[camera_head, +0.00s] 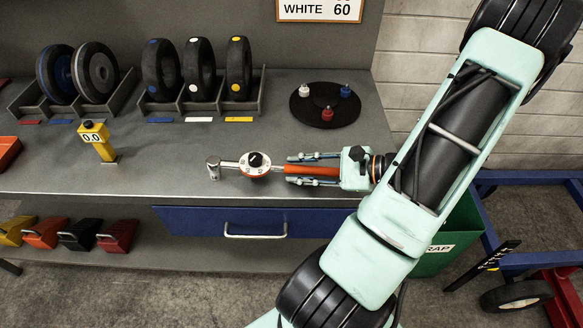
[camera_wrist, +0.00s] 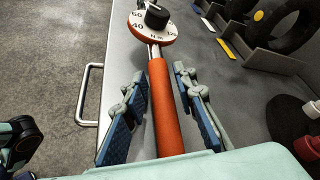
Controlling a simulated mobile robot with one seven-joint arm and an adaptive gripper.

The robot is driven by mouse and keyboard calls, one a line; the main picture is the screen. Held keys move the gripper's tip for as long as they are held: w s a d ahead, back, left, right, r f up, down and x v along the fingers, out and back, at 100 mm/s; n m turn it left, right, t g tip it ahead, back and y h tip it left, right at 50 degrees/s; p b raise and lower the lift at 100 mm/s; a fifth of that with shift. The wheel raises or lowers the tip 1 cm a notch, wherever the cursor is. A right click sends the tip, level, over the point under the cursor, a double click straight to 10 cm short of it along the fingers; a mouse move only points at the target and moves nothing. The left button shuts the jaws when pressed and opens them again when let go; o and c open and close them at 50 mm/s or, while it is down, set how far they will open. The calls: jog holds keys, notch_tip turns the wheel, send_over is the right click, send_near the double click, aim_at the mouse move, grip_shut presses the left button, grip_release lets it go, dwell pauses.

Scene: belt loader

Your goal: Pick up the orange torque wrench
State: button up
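The orange torque wrench (camera_head: 255,165) lies on the grey bench near its front edge. It has a silver head at the left, a white dial with a black knob, and an orange handle. My gripper (camera_head: 292,170) is open, with its two blue-padded fingers on either side of the handle. In the wrist view, the orange handle (camera_wrist: 165,105) runs between the fingers of my gripper (camera_wrist: 160,90), with a visible gap on each side. The handle's near end is hidden behind my gripper's body.
Wheels in racks (camera_head: 200,70) stand at the back of the bench. A black round tray (camera_head: 325,104) with small coloured items is behind the wrench. A yellow gauge (camera_head: 97,140) stands to the left. A blue drawer (camera_head: 190,222) with a handle is below the front edge. A green bin (camera_head: 450,235) is at the right.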

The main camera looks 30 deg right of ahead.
grip_shut()
jog(key=shift+r, duration=0.2)
dwell(0.4)
